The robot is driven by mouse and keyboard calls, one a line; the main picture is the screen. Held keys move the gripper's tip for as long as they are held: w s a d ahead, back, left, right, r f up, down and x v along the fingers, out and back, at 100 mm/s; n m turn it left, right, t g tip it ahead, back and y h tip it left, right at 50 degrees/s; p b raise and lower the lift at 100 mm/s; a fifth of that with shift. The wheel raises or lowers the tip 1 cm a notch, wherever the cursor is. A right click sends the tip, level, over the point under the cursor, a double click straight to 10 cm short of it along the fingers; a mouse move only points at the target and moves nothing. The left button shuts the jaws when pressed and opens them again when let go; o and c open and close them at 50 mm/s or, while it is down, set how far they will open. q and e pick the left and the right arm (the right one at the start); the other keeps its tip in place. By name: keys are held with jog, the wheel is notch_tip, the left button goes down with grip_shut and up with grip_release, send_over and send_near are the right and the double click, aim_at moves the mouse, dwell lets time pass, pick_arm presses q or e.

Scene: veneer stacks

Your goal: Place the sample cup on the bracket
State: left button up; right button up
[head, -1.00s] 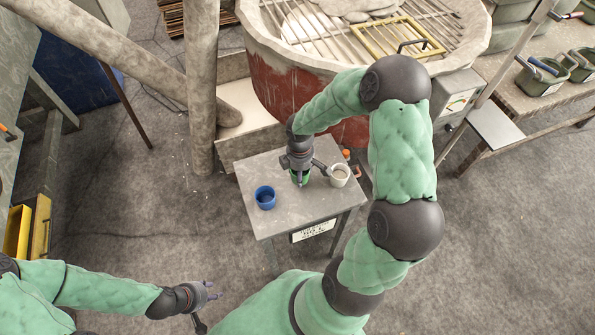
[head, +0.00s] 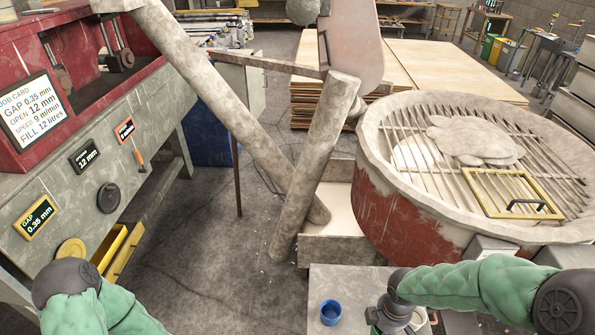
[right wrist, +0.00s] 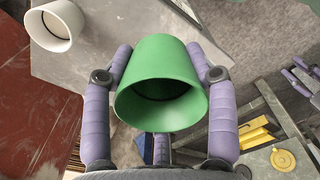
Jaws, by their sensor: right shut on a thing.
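My right gripper (right wrist: 160,85) is shut on a green cup (right wrist: 158,107), with a purple finger on each side of it. The cup's open mouth faces the wrist camera. In the head view the right gripper (head: 388,318) is over the small grey table at the bottom edge, and only a sliver of the green cup shows. My left gripper (right wrist: 303,78) shows at the right edge of the right wrist view, fingers apart and empty; the head view shows only its arm at lower left. I cannot make out a bracket for certain.
A blue cup (head: 330,312) and a white cup (head: 420,320) stand on the small table (head: 345,280). Behind it is a big red tub (head: 392,215) with a grate. Slanted posts (head: 318,165) rise left of it. A red and grey machine (head: 60,190) stands at left.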

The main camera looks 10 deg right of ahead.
jog(key=w+a+f+m+b, duration=0.1)
jog(key=w+a+m, duration=0.4)
jog(key=w, duration=0.4)
jog(key=w+a+f+m+b, duration=0.1)
jog(key=w+a+m, duration=0.4)
jog(key=w+a, duration=0.2)
jog(key=shift+w+a+f+b, duration=0.2)
jog(key=shift+w+b, duration=0.1)
jog(key=shift+w, duration=0.65)
